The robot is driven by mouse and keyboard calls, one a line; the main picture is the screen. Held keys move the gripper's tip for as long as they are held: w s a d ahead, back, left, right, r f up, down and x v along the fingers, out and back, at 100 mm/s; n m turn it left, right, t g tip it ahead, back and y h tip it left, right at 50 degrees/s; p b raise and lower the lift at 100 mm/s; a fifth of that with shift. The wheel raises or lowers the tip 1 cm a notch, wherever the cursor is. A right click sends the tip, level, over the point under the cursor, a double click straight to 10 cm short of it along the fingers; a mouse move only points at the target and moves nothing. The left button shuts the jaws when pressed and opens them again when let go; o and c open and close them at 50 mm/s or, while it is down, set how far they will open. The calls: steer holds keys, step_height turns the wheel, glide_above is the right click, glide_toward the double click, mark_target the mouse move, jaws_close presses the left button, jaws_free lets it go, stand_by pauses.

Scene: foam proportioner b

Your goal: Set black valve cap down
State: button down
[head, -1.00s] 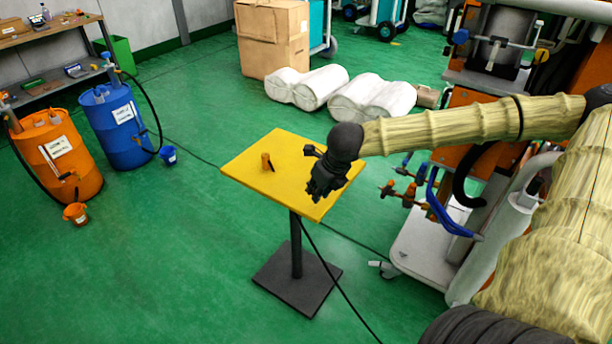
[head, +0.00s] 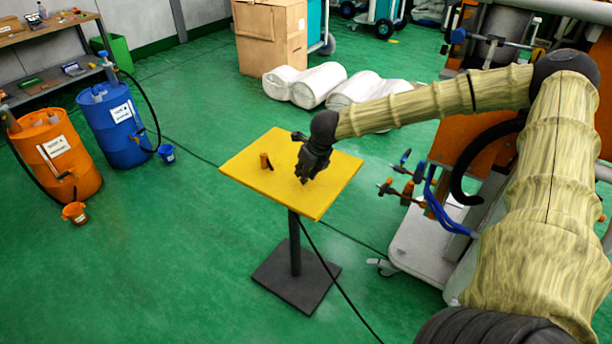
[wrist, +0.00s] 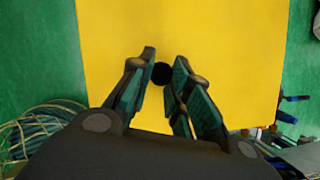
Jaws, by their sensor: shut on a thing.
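My gripper (head: 304,180) points down over the middle of the yellow table top (head: 245,170). In the wrist view my gripper (wrist: 162,78) is shut on the black valve cap (wrist: 161,73), a small round dark shape between the fingertips. The yellow table top (wrist: 215,30) fills the view beneath it. In the head view the cap cannot be made out against the dark gripper. The height of the cap above the table is hard to tell.
A small orange-brown piece with a dark part (head: 265,161) stands on the table left of my gripper. The table stands on a dark post and square base (head: 295,275). An orange machine with blue hoses (head: 440,205) stands at the right. The rest of the table top is bare.

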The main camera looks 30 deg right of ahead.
steer(key=shift+f, duration=0.8)
steer(key=c, duration=1.3)
jaws_free()
steer(key=shift+c, duration=0.2)
steer(key=shift+r, duration=0.15)
steer(key=v, duration=1.1)
steer(key=shift+s+r, duration=0.15)
steer(key=shift+r, duration=0.25)
